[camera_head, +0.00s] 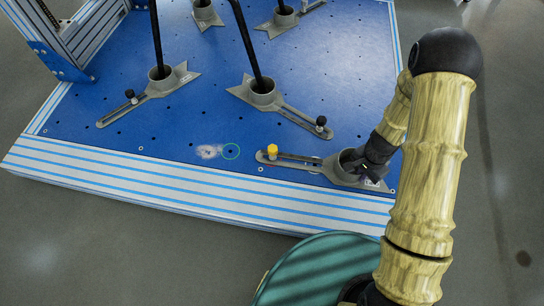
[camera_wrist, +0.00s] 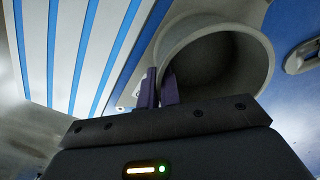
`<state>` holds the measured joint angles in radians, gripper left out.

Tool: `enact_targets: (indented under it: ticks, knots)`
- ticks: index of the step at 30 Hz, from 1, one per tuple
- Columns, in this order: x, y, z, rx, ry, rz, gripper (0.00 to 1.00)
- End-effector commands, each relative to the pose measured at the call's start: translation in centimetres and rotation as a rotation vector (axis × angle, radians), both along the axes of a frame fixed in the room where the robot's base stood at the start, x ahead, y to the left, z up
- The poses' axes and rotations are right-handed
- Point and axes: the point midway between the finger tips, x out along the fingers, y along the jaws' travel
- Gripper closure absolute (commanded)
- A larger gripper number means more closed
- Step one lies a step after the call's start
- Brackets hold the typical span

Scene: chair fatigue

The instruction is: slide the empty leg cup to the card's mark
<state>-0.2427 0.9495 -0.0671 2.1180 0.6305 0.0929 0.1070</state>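The empty leg cup (camera_head: 348,162) is a grey round socket on a slotted foot, near the front right of the blue plate. Its slot points left to a yellow knob (camera_head: 272,151). My gripper (camera_head: 367,163) is at the cup's right side. In the wrist view the cup (camera_wrist: 180,38) is large and hollow. My purple fingertips (camera_wrist: 159,88) are close together at its rim, one outside and one inside, with the wall seemingly pinched between them. A thin green ring (camera_head: 231,143) marks the plate left of the knob. I see no card.
Other leg cups hold black legs, one at the middle (camera_head: 262,95) and one at the left (camera_head: 160,80), each with a black knob. A striped rail (camera_head: 180,190) borders the plate's front.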

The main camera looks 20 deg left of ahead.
Motion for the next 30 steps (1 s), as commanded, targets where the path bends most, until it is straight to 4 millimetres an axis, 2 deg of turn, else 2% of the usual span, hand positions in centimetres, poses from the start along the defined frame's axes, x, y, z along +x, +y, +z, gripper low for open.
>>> enact_targets:
  ticks: [9, 18, 21, 22, 30]
  knots:
    - [0.4, -1.3, 0.0, -0.001, -0.002, -0.003, 1.00]
    - [0.4, -1.5, 0.0, -0.001, -0.002, 0.000, 1.00]
    - [0.4, -1.5, 0.0, -0.001, -0.002, 0.000, 0.78]
    - [0.4, -1.4, 0.0, -0.001, -0.002, 0.000, 0.75]
    - [0.4, -1.4, 0.0, -0.001, -0.001, 0.000, 0.75]
